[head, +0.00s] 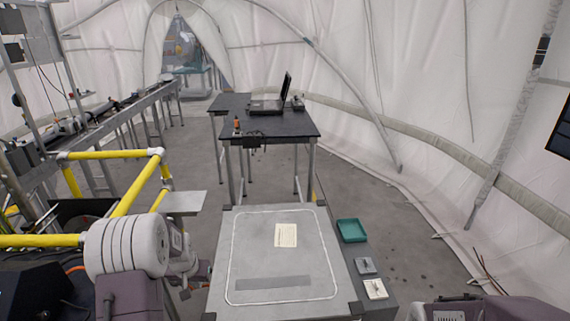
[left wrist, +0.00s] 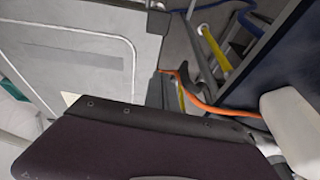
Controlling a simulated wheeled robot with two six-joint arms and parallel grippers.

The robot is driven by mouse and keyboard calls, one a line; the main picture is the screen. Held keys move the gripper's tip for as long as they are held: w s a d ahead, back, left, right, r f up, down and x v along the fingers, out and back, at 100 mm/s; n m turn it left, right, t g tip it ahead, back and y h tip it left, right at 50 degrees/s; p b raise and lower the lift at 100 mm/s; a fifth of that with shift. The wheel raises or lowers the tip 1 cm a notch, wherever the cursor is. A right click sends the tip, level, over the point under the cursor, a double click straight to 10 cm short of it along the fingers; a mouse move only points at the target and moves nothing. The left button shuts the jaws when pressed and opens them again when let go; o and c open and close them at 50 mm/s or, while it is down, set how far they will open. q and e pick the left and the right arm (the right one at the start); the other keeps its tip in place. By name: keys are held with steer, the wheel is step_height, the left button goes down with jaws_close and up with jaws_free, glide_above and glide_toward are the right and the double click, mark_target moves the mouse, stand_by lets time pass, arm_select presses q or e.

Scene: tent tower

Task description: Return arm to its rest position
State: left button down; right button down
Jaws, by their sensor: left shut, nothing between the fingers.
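My left arm (head: 130,300) is folded at the lower left in the head view. My left gripper (head: 187,262) is shut and empty, low beside the left edge of the grey-topped case (head: 225,285); its fingertips are mostly hidden. In the left wrist view a dark purple part of my own arm (left wrist: 150,145) fills the lower half, with the case top (left wrist: 85,50) beyond it. Part of my right arm (head: 460,308) shows at the bottom right in the head view; its gripper is out of sight.
Yellow pipes (head: 134,190) stand close to my left arm. A cream label (head: 286,235) and dark strip (head: 273,283) lie on the case. A green tray (head: 351,230) and two small blocks sit to its right. A dark table (head: 265,124) holds a laptop (head: 270,103). Floor is clear right.

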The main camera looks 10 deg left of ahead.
arm_select(q)
steer(key=d+r+m+t+h, duration=0.1)
steer(key=d+r+m, duration=0.2)
steer(key=d+r, duration=0.6)
steer(key=s+d+f+g, duration=0.1)
steer(key=s+d, duration=0.2)
steer(key=s, duration=0.3)
steer(key=s+d+f+g, duration=0.1)
steer(key=s+d+f, duration=0.1)
steer(key=s, duration=0.4)
steer(key=s+d+f+n+g, duration=0.1)
steer(key=s+d, duration=0.2)
steer(key=s, duration=0.4)
steer(key=shift+d+f+h, duration=0.3)
steer(key=shift+f, duration=0.05)
